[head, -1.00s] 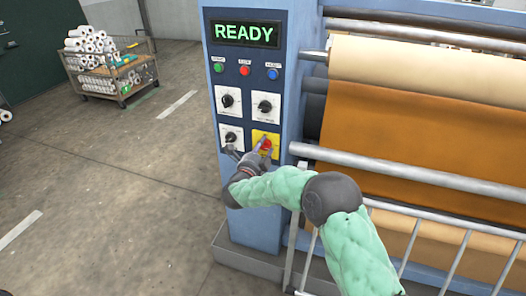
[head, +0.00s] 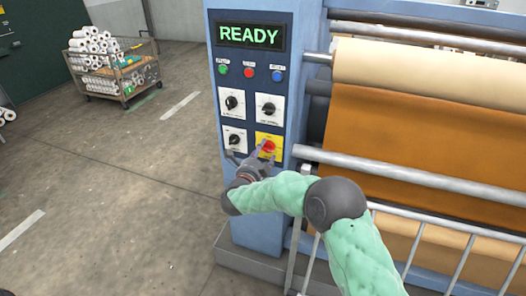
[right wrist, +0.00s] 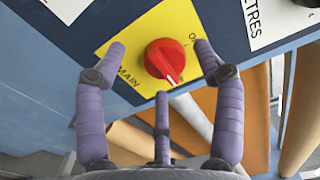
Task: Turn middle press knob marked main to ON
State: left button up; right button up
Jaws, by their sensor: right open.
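The red MAIN knob (head: 268,146) sits on a yellow plate (head: 276,138) low on the blue press panel. In the right wrist view the round red knob (right wrist: 168,59) has a white pointer line aimed down and slightly right in the picture. The word MAIN is at the plate's lower left, and a partly hidden word starting with O is at its upper right. My right gripper (head: 247,155) is open in front of the plate. In the right wrist view its purple fingers (right wrist: 160,60) stand on both sides of the knob, apart from it. My left gripper is not in view.
Black dials (head: 233,103) on white plates are beside and above the knob. A green READY display (head: 249,36) and small coloured buttons (head: 250,72) are higher up. Rollers with brown sheet (head: 420,125) and a metal rail (head: 440,225) are right. Open floor lies left.

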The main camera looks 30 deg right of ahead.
jog(key=v, duration=1)
jog(key=shift+a, duration=0.2)
